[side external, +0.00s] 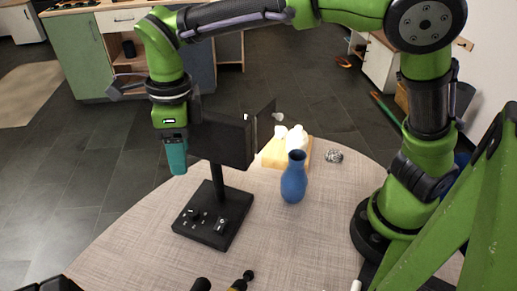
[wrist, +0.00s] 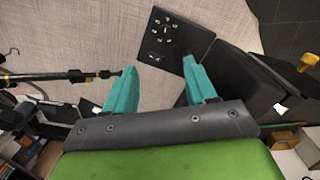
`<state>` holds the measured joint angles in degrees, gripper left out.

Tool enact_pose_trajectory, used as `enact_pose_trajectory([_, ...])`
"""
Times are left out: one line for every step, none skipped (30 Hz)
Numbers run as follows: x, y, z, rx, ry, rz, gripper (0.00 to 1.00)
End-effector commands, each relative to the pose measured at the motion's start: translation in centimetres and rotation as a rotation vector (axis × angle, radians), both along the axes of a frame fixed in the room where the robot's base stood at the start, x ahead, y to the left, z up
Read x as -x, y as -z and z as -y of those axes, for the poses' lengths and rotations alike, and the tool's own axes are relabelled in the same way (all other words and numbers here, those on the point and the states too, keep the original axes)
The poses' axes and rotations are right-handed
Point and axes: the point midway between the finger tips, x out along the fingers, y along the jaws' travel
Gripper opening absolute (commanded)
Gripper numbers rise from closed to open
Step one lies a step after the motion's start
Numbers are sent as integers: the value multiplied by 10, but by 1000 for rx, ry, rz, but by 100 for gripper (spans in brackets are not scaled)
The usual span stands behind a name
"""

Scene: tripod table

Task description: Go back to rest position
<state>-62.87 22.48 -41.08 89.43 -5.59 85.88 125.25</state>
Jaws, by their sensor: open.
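My gripper (side external: 176,158) hangs at the left of the side view, pointing down beside a black device on a stand. In the wrist view its two teal fingers (wrist: 155,88) are spread apart with nothing between them. The black device (side external: 222,140) has a box-like head on a post and a flat base (side external: 213,215) with small controls. In the wrist view the base (wrist: 176,40) lies beyond the fingers, and the dark head is close to the right finger. I cannot tell whether they touch.
On the round table (side external: 300,235) stand a blue vase (side external: 294,178), a wooden board (side external: 272,154) with white items, and a small grey object (side external: 334,156). Black and yellow tripod parts (side external: 240,284) show at the front edge. The table's middle front is clear.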

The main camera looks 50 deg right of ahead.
Motion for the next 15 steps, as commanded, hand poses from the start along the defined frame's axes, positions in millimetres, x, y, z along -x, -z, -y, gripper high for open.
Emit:
enact_pose_trajectory([2, -2, 3, -30, -84, 8, 56])
enact_pose_trajectory([3, -3, 4, -49, -143, 16, 56])
enact_pose_trajectory([5, -4, 5, -75, -224, 27, 56])
enact_pose_trajectory([6, -5, 6, -91, -284, 39, 56])
enact_pose_trajectory([7, -7, 7, -112, -342, 51, 56])
enact_pose_trajectory([9, -9, 9, -140, -416, 71, 56])
enact_pose_trajectory([10, -14, 11, -172, -466, 91, 56])
enact_pose_trajectory([11, -25, 15, -222, -496, 117, 56])
enact_pose_trajectory([13, -42, 21, -289, -485, 144, 56])
enact_pose_trajectory([15, -53, 26, -329, -470, 158, 56])
enact_pose_trajectory([18, -63, 31, -361, -463, 174, 56])
enact_pose_trajectory([23, -74, 40, -394, -460, 196, 56])
enact_pose_trajectory([26, -83, 46, -417, -461, 214, 56])
enact_pose_trajectory([31, -91, 52, -440, -461, 233, 56])
enact_pose_trajectory([37, -104, 61, -469, -461, 264, 56])
